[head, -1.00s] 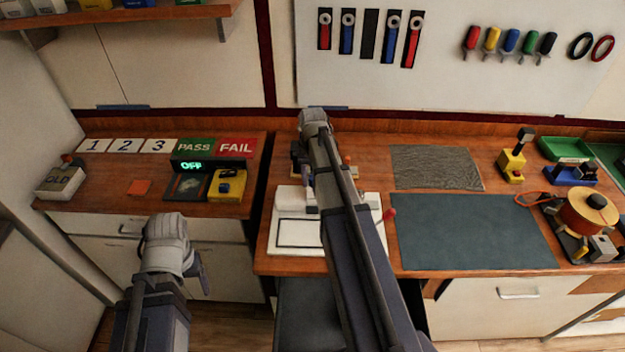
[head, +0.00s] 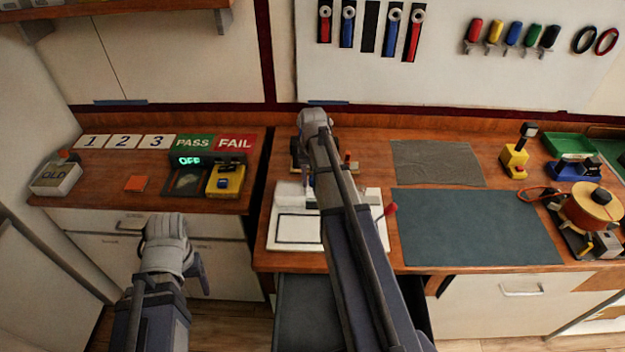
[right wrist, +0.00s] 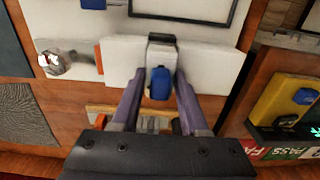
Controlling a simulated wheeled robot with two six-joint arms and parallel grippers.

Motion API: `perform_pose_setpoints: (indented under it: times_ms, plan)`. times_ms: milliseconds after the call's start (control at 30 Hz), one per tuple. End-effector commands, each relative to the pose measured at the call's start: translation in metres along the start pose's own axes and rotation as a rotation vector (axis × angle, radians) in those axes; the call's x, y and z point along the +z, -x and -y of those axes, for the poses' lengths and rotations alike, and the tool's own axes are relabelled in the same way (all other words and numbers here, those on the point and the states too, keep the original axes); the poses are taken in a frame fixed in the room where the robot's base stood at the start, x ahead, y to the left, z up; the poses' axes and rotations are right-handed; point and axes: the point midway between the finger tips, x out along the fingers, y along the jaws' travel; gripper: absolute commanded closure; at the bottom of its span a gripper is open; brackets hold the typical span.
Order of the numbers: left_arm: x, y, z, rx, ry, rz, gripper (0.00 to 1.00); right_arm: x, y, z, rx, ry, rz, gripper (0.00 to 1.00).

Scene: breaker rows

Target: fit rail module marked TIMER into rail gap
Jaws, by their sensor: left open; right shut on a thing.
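In the right wrist view my right gripper (right wrist: 158,88) is shut on a narrow module with a blue front part (right wrist: 159,84) and a dark end. The module stands between a white block (right wrist: 119,62) on the left and another white block (right wrist: 212,70) on the right. I cannot tell whether it is seated there, and no TIMER marking can be read. In the head view my right arm hides most of this place, above the white panel (head: 288,238). My left gripper (head: 196,270) is open and apart from everything, in front of the left cabinet.
A grey mat (head: 470,228) lies clear on the right worktop. A red-knobbed lever (head: 390,210) stands beside the white panel. An open drawer (head: 300,305) juts out below.

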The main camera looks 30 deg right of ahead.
Motion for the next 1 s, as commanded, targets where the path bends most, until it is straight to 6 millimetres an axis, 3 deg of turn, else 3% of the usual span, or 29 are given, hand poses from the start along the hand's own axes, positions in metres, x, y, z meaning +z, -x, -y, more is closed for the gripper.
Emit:
perform_pose_setpoints:
  times_ms: [67, 100, 400, 767, 1000]
  plan:
    - [0.0, -0.003, 0.0, 0.0, 0.0, 0.0, 0.26, 0.0, -0.003, 0.0, 0.0, 0.0, 0.0, 1.0]
    - [0.0, -0.002, 0.0, 0.0, 0.0, 0.0, 0.26, 0.0, -0.002, 0.0, 0.0, 0.0, 0.0, 0.54]
    - [0.0, -0.002, 0.0, 0.0, 0.0, 0.0, 0.26, 0.0, -0.002, 0.0, 0.0, 0.0, 0.0, 0.21]
    - [0.0, 0.001, 0.0, 0.0, 0.001, 0.0, 0.26, 0.0, 0.001, 0.0, 0.0, 0.0, 0.0, 0.21]
    - [0.001, 0.021, 0.002, 0.0, 0.001, 0.0, 0.26, 0.0, 0.021, 0.0, 0.0, 0.0, 0.0, 0.21]
